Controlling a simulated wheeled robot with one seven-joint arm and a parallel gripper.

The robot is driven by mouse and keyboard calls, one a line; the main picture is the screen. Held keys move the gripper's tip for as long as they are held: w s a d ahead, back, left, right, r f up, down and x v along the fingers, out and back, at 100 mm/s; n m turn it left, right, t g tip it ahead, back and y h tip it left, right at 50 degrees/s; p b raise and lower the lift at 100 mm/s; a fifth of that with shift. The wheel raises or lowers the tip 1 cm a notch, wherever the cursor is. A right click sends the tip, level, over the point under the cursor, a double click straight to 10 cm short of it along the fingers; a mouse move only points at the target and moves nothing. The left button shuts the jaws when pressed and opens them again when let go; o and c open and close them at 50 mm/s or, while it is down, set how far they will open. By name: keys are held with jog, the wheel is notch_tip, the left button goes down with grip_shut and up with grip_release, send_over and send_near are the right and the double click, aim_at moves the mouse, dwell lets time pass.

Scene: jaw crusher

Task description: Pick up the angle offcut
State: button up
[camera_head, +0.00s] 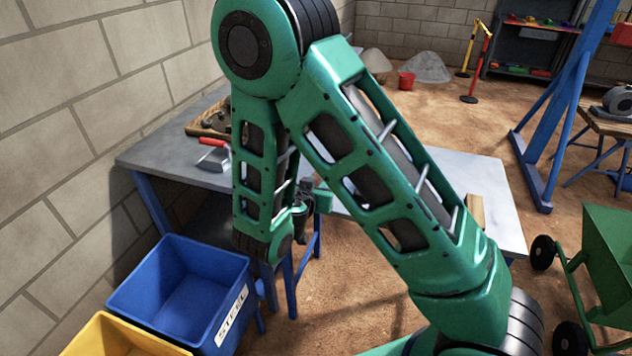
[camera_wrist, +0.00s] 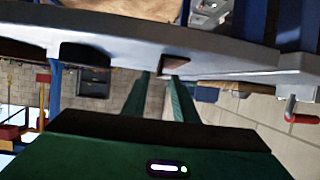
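I cannot identify the angle offcut with certainty. A small dark brown piece (camera_wrist: 175,65) shows in the wrist view, at the grey table's edge just beyond my fingertips; it may be the offcut. It is not visible in the head view, where my arm hides the middle of the table. My gripper (camera_wrist: 161,76) has two green fingers, spread apart with nothing seen between them. The wrist view looks upside down. In the head view my gripper is mostly hidden behind my arm, in front of the table.
A blue STEEL bin (camera_head: 130,295) and a yellow bin (camera_head: 85,345) stand at front left. A green cart (camera_head: 605,265) stands right.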

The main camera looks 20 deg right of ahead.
jog(key=shift+r+x, duration=0.15)
jog(key=shift+x, duration=1.15)
jog(key=shift+r+x, duration=0.15)
jog(key=shift+x, duration=1.15)
jog(key=shift+d, duration=0.15)
grip_shut()
